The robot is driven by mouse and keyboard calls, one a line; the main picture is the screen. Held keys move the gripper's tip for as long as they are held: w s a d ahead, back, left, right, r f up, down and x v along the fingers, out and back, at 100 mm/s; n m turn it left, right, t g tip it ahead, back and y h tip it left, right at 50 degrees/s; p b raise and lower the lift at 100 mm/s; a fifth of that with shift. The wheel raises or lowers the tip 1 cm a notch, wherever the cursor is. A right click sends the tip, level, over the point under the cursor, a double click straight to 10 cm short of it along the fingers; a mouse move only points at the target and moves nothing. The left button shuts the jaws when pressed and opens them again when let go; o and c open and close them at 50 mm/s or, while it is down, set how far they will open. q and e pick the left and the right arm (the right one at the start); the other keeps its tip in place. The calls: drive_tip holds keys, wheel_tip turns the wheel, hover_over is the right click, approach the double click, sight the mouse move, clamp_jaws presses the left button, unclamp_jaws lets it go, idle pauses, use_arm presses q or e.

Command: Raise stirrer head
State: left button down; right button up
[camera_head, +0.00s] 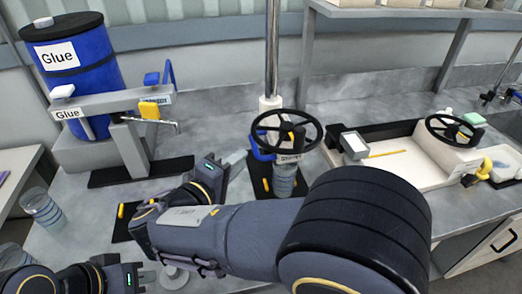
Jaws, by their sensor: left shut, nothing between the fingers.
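The stirrer stands at the middle of the bench, with a tall metal pole (272,50) and a black handwheel (287,130). A blue part of the stirrer (261,151) shows at the left under the wheel rim. A labelled vessel (284,181) stands below the wheel on a dark base; its lower part is close behind my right arm. My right gripper (234,163) is left of the stirrer, apart from the wheel; its fingers are too unclear to judge. My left gripper (142,277) is low at the bottom left, shut and empty, away from the stirrer.
A clear cup (41,206) stands near the left edge. A white tray machine (390,165) with another handwheel (455,130) is at the right. A shelf (390,12) hangs behind.

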sight(255, 146)
use_arm(q)
drive_tip(key=shift+s+a, duration=0.15)
drive_tip(key=shift+s, duration=0.05)
use_arm(e)
drive_tip(key=p+x, duration=0.1)
drive_tip(key=x, duration=0.6)
drive_tip(key=shift+w+d+p, duration=0.15)
drive_tip(key=shift+w+p, duration=0.05)
drive_tip(key=shift+p, duration=0.2)
use_arm(q)
drive_tip(key=shift+r, duration=0.8)
use_arm(e)
clamp_jaws()
